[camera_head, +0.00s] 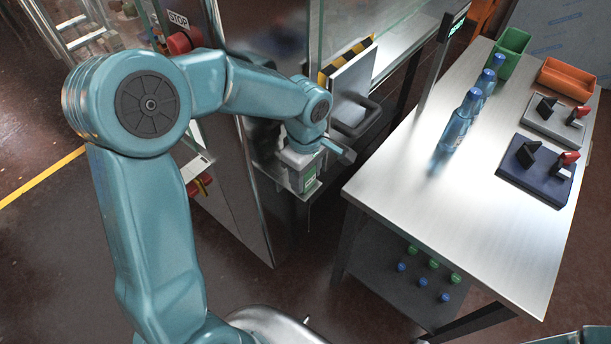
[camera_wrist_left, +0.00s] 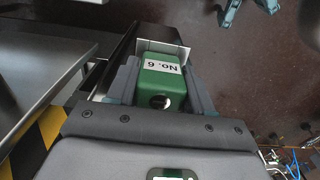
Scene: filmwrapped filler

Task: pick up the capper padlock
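A green block (camera_wrist_left: 162,82) labelled "No. 6", with a round hole near its near end, lies between the fingers of my left gripper (camera_wrist_left: 160,85) in the left wrist view. It looks like the body of the padlock; no shackle shows. Both fingers lie flush along its sides with no clear gap. A pale box-like holder (camera_wrist_left: 165,47) lies around the block's far end.
A steel table (camera_head: 420,205) stands to the right, carrying blue bottles (camera_head: 457,125), a green bin (camera_head: 510,50), an orange bin (camera_head: 566,80) and two switch-like fixtures. A panel with a handle (camera_head: 352,85) and the machine's glass are close to my left arm. Open floor lies below.

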